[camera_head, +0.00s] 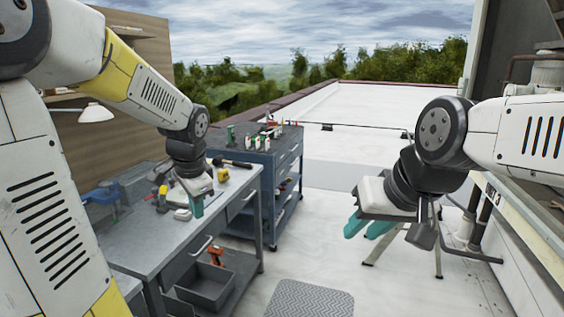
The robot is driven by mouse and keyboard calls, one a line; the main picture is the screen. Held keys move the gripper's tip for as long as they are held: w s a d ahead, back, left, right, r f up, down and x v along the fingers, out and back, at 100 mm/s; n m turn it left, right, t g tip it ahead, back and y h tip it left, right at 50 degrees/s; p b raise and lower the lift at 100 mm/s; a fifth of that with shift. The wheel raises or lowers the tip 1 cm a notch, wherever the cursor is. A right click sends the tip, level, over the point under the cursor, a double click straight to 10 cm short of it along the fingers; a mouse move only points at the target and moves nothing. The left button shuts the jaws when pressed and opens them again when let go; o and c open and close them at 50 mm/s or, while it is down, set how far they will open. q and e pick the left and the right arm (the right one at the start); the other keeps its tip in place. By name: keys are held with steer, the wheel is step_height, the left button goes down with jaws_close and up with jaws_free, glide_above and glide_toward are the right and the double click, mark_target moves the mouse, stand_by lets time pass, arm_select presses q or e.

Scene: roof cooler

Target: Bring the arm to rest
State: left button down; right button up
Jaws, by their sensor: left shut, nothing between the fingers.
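My left arm comes in from the left and bends down over the grey workbench. Its gripper (197,206) has teal fingers pointing down near the bench's right edge, shut and empty. Whether the fingertips touch the bench top cannot be told. My right arm comes in from the right. Its gripper (368,229) points to the lower left, with two teal fingers apart and nothing seen between them. It hangs in front of the white roof floor.
The workbench (150,235) holds small tools, a yellow item (223,175) and a blue vise (103,193). A blue tool cart (285,165) stands behind it. A stand's legs (388,248) show beyond my right gripper. A grey mat (310,299) lies on open floor.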

arm_select(q)
steer(key=s+d+r+n+t+h, duration=0.1)
steer(key=s+d+r+n, duration=0.1)
steer(key=s, duration=0.3)
steer(key=s+d+r+n+h, duration=0.1)
steer(key=s+d+r+n, duration=0.1)
steer(key=s+n, duration=0.2)
steer(key=s+d+r+n+t+h, duration=0.1)
steer(key=s+d+r+n, duration=0.1)
steer(key=s, duration=0.5)
steer(key=shift+s+d+n+t, duration=0.2)
steer(key=shift+d+n+t, duration=0.1)
steer(key=shift+d+n, duration=0.15)
